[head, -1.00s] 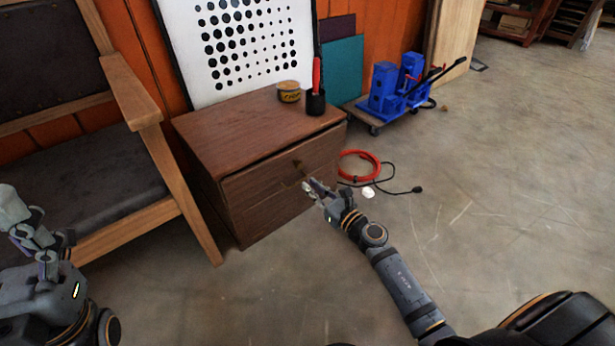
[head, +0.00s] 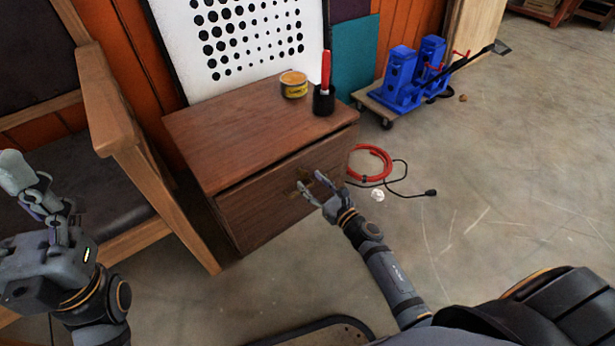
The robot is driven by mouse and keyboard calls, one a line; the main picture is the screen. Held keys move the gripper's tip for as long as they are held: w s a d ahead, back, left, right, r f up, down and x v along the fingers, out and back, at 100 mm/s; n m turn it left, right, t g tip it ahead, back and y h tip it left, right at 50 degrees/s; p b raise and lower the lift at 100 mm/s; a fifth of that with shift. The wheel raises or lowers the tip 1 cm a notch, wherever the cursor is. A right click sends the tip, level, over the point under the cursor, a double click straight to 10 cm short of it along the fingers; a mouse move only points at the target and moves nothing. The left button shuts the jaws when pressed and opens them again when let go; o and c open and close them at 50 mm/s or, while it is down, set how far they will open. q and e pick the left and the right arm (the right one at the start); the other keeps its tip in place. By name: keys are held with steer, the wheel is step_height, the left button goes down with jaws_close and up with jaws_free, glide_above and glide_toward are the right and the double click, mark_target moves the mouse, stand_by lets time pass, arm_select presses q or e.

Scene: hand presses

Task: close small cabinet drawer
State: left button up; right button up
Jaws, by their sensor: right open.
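The small brown wooden cabinet (head: 235,125) stands on the floor left of centre. Its upper drawer (head: 262,205) faces me, with a thin dark gap under the cabinet top; the drawer looks slightly out. A small handle is on the drawer front, partly hidden behind my right fingers. My right gripper (head: 312,181) is open and empty, its two fingertips spread at the handle area. I cannot tell whether they touch the front.
A yellow tin (head: 293,86) and a black holder with a red-handled tool (head: 324,98) stand on the cabinet. A wooden chair (head: 115,125) is close on the left.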

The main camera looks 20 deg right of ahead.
steer(key=shift+x, duration=1.35)
steer(key=shift+c, duration=0.2)
jaws_close()
